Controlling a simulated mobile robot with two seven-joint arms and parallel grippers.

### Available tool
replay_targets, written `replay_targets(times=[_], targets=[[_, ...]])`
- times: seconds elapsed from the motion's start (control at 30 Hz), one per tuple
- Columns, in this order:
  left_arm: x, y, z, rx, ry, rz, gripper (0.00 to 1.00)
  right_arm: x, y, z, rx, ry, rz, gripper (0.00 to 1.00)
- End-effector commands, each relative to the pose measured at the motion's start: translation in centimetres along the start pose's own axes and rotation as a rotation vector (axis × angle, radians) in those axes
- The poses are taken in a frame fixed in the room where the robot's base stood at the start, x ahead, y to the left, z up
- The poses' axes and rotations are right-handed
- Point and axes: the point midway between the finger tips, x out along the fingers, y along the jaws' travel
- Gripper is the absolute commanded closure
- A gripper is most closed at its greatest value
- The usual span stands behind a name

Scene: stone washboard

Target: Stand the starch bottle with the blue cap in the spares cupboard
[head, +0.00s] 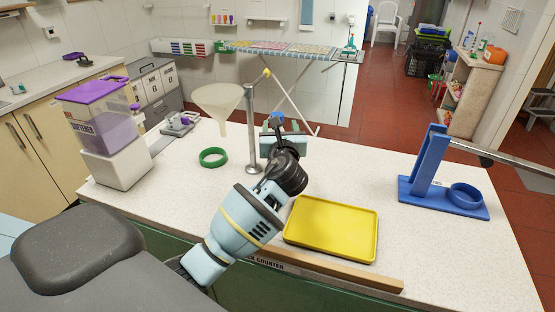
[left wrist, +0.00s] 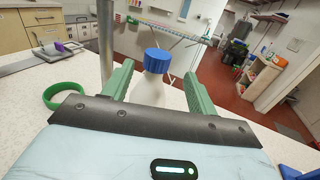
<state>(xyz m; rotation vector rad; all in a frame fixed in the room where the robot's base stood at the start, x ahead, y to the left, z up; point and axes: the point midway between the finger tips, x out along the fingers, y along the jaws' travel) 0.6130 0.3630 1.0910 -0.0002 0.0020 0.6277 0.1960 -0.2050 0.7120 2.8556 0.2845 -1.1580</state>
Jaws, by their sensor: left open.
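The starch bottle, white with a blue cap (left wrist: 157,61), stands upright between the fingers of my left gripper (left wrist: 158,75) in the left wrist view. The fingers are open on either side of it, and I see no clear grip on it. In the head view my left gripper (head: 284,143) is over the counter's far side, and only the blue cap (head: 277,116) shows above it; the rest of the bottle is hidden. I cannot tell which furniture is the spares cupboard. My right gripper is not in view.
On the counter are a yellow tray (head: 333,228), a blue stand (head: 440,193), a green ring (head: 213,157), a funnel (head: 218,100) by a metal post (head: 250,130), and a softener dispenser (head: 105,130). A wooden shelf unit (head: 470,90) stands at the back right.

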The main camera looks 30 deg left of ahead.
Motion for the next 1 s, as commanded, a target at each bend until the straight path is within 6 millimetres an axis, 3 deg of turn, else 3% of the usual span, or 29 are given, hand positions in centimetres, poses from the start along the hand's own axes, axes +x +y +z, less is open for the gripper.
replay_targets(times=[0.4, 0.73, 1.0], targets=[[4.6, 0.5, 0.4, 0.001, 0.0, 0.001, 0.42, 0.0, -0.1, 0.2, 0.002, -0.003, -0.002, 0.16], [5.2, 0.5, 0.5, -0.001, -0.002, -0.001, 0.42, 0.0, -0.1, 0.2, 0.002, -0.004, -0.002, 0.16], [5.1, 0.5, 0.5, 0.0, -0.002, -0.001, 0.77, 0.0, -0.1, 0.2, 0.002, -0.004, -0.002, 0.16]])
